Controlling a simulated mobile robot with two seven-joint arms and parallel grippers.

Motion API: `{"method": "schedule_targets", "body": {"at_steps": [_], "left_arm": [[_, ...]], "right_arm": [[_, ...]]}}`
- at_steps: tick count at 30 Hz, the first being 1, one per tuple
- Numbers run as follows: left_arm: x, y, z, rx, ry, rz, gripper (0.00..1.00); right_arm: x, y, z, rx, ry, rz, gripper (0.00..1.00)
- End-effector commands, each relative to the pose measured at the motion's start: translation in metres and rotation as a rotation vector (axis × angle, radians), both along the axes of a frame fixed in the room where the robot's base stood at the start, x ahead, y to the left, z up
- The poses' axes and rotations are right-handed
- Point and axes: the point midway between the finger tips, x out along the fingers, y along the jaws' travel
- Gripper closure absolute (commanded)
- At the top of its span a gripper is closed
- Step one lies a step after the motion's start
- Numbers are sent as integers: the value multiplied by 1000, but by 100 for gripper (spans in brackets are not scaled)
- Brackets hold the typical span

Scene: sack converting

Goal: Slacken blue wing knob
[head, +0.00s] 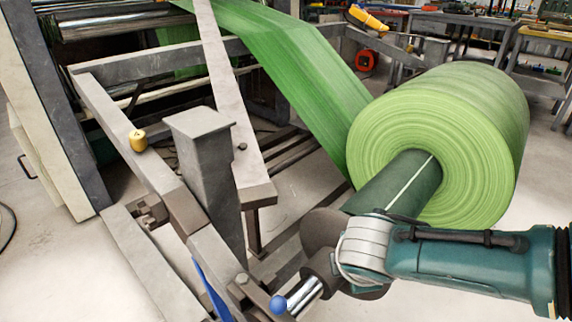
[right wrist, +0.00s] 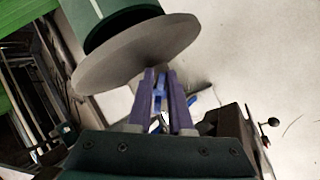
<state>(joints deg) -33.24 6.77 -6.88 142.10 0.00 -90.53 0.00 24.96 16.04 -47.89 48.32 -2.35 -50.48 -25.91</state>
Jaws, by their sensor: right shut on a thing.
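My right gripper (right wrist: 160,78) has purple fingers, seen in the right wrist view reaching up from the bottom. It is shut on the blue wing knob (right wrist: 160,97), of which a narrow blue part shows between the fingers. The rest of the knob is hidden by the fingers. A large grey-brown disc (right wrist: 140,55) is just beyond the fingertips; it also shows in the head view (head: 322,229). In the head view an arm comes in from the right in front of the shaft end and hides the fingers and the knob. My left gripper is not in view.
A big green roll (head: 440,135) sits on a dark green core (head: 398,186) right of the grey machine frame (head: 120,120). Bare floor lies at right.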

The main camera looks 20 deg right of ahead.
Motion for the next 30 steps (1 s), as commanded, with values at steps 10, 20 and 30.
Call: {"method": "schedule_targets", "body": {"at_steps": [10, 20, 30], "left_arm": [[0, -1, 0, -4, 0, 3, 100], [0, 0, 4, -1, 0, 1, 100], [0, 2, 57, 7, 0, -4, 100]], "right_arm": [[0, 1, -1, 3, -1, 1, 61], [-1, 1, 4, 1, 1, 0, 59], [-24, 20, 59, 4, 0, 2, 59]]}}
